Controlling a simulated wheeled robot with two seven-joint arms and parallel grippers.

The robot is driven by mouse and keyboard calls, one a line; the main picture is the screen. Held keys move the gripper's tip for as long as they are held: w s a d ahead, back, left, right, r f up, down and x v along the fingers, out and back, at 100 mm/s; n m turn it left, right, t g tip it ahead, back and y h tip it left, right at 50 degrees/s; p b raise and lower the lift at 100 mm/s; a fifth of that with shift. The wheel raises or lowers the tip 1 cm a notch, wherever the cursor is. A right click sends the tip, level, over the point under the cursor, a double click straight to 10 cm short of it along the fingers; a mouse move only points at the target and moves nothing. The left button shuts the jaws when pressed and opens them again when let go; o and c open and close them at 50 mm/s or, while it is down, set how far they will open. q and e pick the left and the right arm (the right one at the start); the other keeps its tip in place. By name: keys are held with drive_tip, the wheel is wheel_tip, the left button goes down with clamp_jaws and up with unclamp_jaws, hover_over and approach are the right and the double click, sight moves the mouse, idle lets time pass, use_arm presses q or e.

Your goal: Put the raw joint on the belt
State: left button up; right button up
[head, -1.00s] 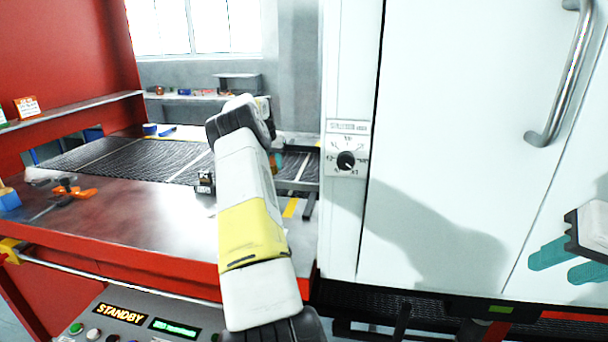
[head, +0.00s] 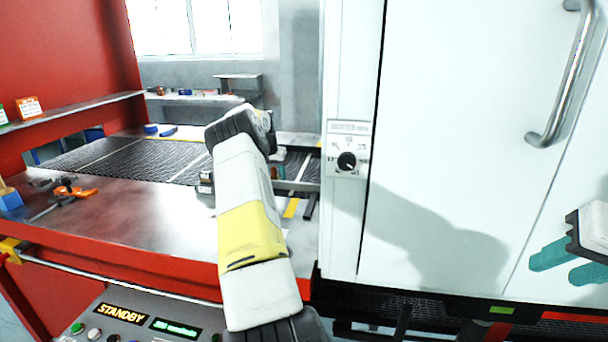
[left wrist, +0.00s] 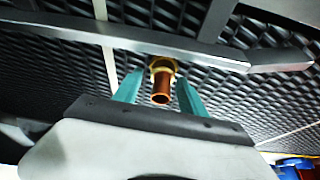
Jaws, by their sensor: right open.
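The raw joint, a copper tube with a brass collar (left wrist: 160,84), sits between the teal fingertips of my left gripper (left wrist: 160,80) in the left wrist view. The fingers appear to close on its sides. The dark mesh belt (left wrist: 90,62) lies beyond it; I cannot tell whether the joint touches it. The belt (head: 150,160) stretches away to the left. My right gripper (head: 568,262) is open and empty before the white cabinet.
A metal rail (left wrist: 200,50) crosses close to the joint. A small dark block (head: 206,183) stands at the belt's near edge. Orange tool (head: 72,190) and blue block (head: 10,200) lie left on the red bench. The white cabinet (head: 450,150) closes off the right. The panel (head: 122,311) reads STANDBY.

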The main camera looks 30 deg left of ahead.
use_arm(q)
drive_tip(key=shift+r, duration=0.1)
drive_tip(key=v, duration=1.2)
